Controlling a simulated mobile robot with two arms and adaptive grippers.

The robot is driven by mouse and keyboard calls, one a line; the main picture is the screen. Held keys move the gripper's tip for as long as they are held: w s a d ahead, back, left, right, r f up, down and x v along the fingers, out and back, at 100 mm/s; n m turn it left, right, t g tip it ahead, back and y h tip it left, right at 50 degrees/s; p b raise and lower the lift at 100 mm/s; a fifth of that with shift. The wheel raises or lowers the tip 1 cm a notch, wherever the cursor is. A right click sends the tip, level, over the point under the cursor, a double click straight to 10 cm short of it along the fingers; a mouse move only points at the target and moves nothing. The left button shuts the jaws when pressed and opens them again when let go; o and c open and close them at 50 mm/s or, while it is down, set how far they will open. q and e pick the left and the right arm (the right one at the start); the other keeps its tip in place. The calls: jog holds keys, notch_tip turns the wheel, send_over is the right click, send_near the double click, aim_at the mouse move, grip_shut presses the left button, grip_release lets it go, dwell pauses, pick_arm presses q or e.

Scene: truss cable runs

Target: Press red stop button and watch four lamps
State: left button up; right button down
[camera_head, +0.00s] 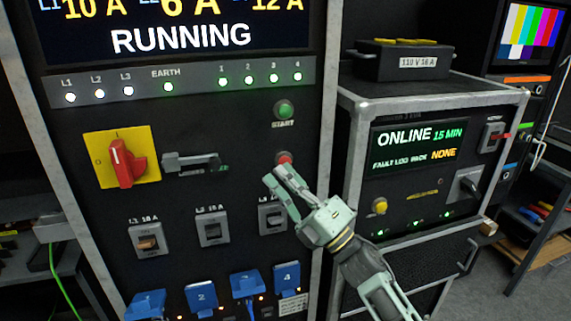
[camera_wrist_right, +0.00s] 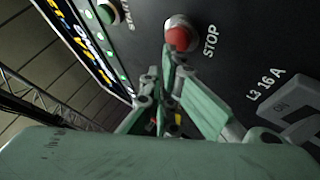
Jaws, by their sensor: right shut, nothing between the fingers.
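The red stop button (camera_head: 284,159) sits on the dark panel below the green start button (camera_head: 284,110). Four green lamps numbered 1 to 4, such as lamp 2 (camera_head: 248,80), are lit in the strip above. The display (camera_head: 180,30) reads RUNNING. My left gripper is out of view.
A red rotary switch (camera_head: 124,163) on a yellow plate and a grey handle (camera_head: 190,163) stand out left of the button. Breakers and blue sockets (camera_head: 201,297) lie below. A second rack (camera_head: 430,150) reading ONLINE stands close to the right of my right arm.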

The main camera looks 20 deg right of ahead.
jog(key=shift+w, duration=0.4)
dwell(0.4)
dwell(0.4)
jog(key=shift+s, duration=0.8)
jog(key=s+p, duration=0.1)
jog(key=s, duration=0.4)
jog(key=shift+d, duration=0.1)
dwell(0.5)
